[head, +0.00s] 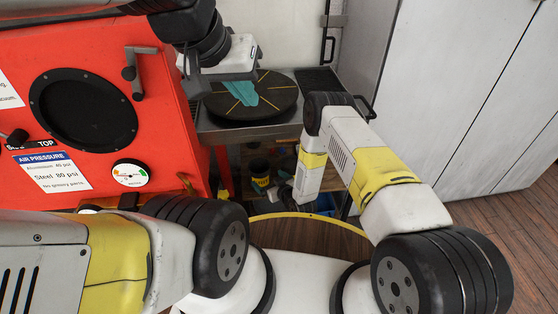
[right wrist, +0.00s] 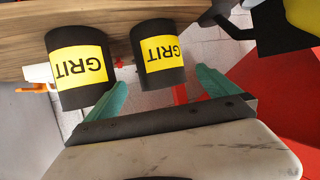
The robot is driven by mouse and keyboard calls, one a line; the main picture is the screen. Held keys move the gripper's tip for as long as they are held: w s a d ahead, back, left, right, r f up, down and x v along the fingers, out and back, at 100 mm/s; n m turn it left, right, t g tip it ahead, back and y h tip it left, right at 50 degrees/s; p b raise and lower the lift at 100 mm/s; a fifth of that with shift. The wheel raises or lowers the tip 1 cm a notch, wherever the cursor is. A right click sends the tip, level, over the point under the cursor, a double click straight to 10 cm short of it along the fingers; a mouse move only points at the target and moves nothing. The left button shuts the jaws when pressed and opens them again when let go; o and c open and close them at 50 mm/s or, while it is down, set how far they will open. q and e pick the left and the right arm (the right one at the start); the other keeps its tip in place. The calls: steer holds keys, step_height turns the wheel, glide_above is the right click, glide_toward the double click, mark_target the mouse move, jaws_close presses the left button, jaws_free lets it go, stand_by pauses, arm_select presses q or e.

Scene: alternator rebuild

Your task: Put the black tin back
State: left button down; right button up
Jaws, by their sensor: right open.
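Two black tins with yellow GRIT labels show upside down in the right wrist view, one at the left (right wrist: 82,93) and one nearer the middle (right wrist: 160,77). Both stand on a wooden shelf (right wrist: 25,50). In the head view, one black tin (head: 259,168) shows on the low shelf under the metal bench. My right gripper (head: 271,184) reaches down there, partly hidden by its arm. Its teal fingers are open and point toward the middle tin, with nothing clearly held. My left gripper (head: 246,91) is over the black turntable (head: 270,104); its finger gap is unclear.
A red cabinet (head: 60,155) with a round dark window and a pressure gauge (head: 131,173) stands left of the bench (head: 310,118). Grey cabinet doors (head: 450,80) fill the right side. A blue bin (head: 324,203) sits low beside my right gripper. Wooden floor is clear at the far right.

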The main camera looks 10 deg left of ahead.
steer(key=shift+v, duration=1.45)
